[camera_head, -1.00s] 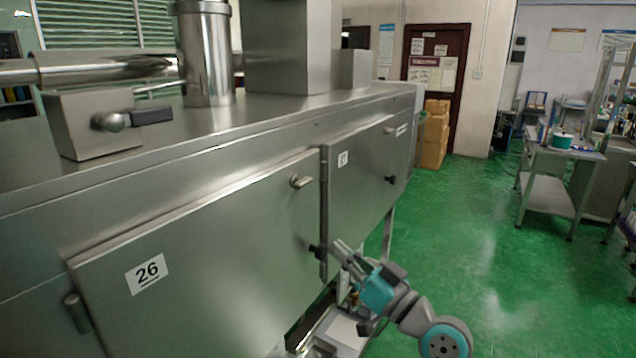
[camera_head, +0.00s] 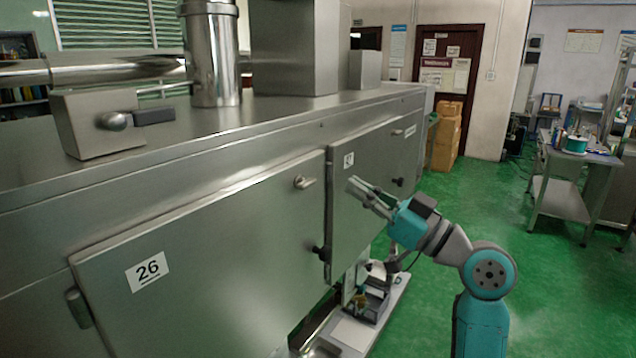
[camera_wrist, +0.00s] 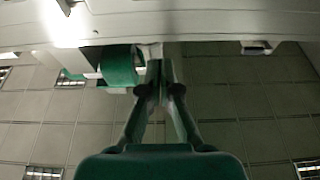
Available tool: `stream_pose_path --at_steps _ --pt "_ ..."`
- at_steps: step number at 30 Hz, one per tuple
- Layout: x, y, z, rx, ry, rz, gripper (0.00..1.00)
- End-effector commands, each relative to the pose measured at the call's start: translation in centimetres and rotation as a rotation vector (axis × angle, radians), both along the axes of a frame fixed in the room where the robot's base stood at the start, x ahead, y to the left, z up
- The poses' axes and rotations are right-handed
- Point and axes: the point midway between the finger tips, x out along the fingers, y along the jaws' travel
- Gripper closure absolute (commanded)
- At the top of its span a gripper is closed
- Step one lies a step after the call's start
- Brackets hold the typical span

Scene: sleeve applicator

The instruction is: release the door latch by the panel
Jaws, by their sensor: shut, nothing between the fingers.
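The steel machine carries a door marked 26 (camera_head: 210,245) and a farther door with a small label that reads less clearly (camera_head: 372,165). A dark knob-like latch (camera_head: 318,252) sits at the right edge of door 26, below its metal handle (camera_head: 303,183). A second dark latch (camera_head: 397,182) is near the right side of the farther door. My gripper (camera_head: 352,186) is shut and empty, in front of the farther door, above and right of the door 26 latch and apart from it. In the wrist view its closed fingertips (camera_wrist: 160,66) point toward a pale metal surface (camera_wrist: 190,22).
A grey-topped bench with small items (camera_head: 375,300) stands low by the machine, below my arm. A work table (camera_head: 565,200) and cardboard boxes (camera_head: 446,140) stand farther back.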

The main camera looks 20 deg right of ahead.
Motion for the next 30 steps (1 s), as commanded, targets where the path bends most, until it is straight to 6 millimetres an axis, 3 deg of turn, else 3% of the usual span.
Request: stream_pose_path --at_steps 5,22,30 --pt "0.8 0.7 0.4 0.000 0.000 0.003 1.00" --pt "7.9 5.9 3.4 0.000 0.000 0.002 1.00" --pt "7.7 5.6 -0.1 0.001 0.003 0.000 1.00"
